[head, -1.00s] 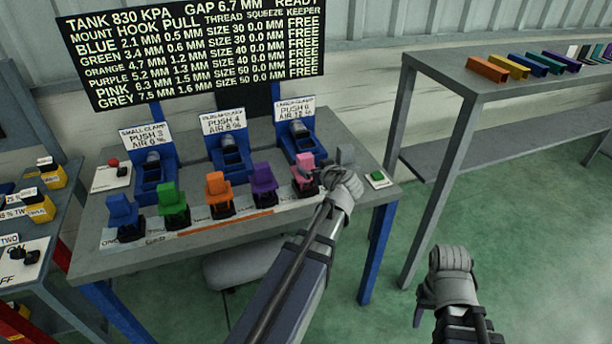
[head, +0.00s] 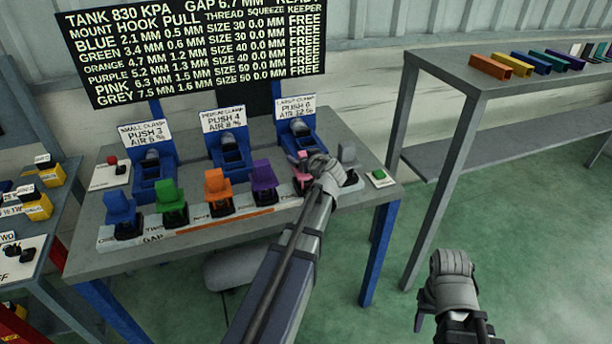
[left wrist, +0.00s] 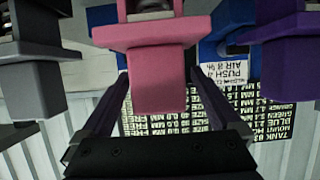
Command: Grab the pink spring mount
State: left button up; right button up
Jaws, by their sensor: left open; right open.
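The pink spring mount (head: 303,161) stands in the row on the workbench, between the purple mount (head: 264,184) and the grey mount (head: 347,158). My left gripper (head: 309,172) is at it and hides part of it in the head view. In the left wrist view the pink mount (left wrist: 158,70) sits between the two spread fingers of my left gripper (left wrist: 160,108), with a gap showing on each side. My right gripper (head: 447,278) is away from the bench at the lower right, open and holding nothing that I can see.
Blue (head: 121,211), green (head: 170,200) and orange (head: 218,189) mounts stand further left in the row. Blue clamps (head: 229,152) stand behind it. A green button (head: 379,175) is at the bench's right end. Colored channels lie on a shelf (head: 480,80) at right.

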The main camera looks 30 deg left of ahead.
pick_arm(q)
jog(key=shift+x, duration=0.85)
jog(key=shift+d, duration=0.1)
grip_shut()
jog(key=shift+r, duration=0.1)
